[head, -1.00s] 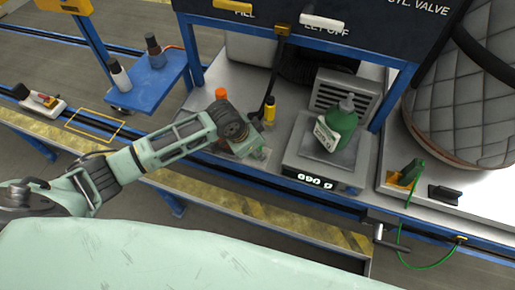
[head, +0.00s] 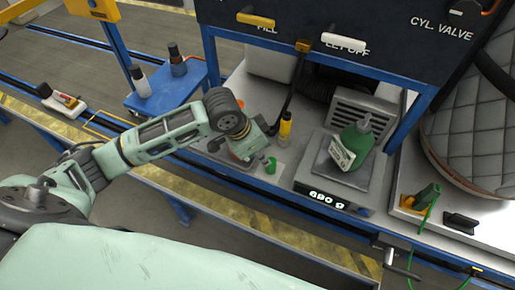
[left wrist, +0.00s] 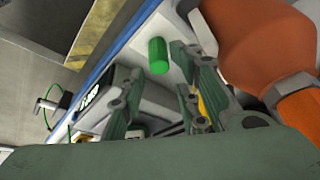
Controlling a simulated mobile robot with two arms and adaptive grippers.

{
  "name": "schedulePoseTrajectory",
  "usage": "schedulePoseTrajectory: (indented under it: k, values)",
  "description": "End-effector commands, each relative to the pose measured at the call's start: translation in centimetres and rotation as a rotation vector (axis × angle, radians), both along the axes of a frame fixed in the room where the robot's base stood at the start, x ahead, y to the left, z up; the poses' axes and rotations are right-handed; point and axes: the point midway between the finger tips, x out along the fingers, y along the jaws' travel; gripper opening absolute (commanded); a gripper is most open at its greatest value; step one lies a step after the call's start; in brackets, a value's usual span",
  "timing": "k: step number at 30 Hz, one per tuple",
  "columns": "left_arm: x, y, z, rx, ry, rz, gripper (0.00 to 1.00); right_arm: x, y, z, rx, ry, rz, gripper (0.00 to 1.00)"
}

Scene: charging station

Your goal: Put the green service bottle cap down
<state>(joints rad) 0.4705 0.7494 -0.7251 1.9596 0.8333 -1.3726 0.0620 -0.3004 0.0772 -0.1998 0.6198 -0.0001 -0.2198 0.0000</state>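The green cap (head: 270,165) is on the pale bench top, just past my left gripper (head: 260,155). In the left wrist view the green cap (left wrist: 157,55) shows in the gap between the spread fingertips of my left gripper (left wrist: 158,68), with bare space on both sides of it. That gripper looks open and holds nothing. A green bottle with a white label (head: 354,147) stands on the scale (head: 325,185), to the right of the cap. My right gripper is in neither view.
A yellow bottle with a black top (head: 285,128) stands close behind the cap. A blue side shelf (head: 165,90) holds two bottles.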

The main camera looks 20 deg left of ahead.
Motion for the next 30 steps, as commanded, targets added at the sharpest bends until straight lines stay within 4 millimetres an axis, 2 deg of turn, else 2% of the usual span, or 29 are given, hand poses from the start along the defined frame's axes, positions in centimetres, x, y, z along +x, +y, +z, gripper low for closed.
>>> schedulePoseTrajectory:
  k: [3, 9, 25, 28, 30]
  values:
    - [-0.4, 0.4, 1.8, 0.000, -0.004, 0.000, 0.30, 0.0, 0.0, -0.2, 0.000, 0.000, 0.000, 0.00]
    - [-0.9, 0.8, 3.0, -0.001, -0.002, 0.000, 0.30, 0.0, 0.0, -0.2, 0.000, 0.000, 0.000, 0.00]
    - [-0.9, 0.7, 3.1, -0.001, -0.003, 0.000, 0.30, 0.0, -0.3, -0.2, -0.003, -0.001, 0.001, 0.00]
    - [-1.5, 0.1, 2.6, -0.009, -0.002, -0.006, 0.30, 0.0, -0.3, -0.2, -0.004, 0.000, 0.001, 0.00]
    - [-2.4, -1.1, 1.9, -0.023, -0.004, -0.011, 0.30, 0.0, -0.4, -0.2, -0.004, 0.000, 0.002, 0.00]
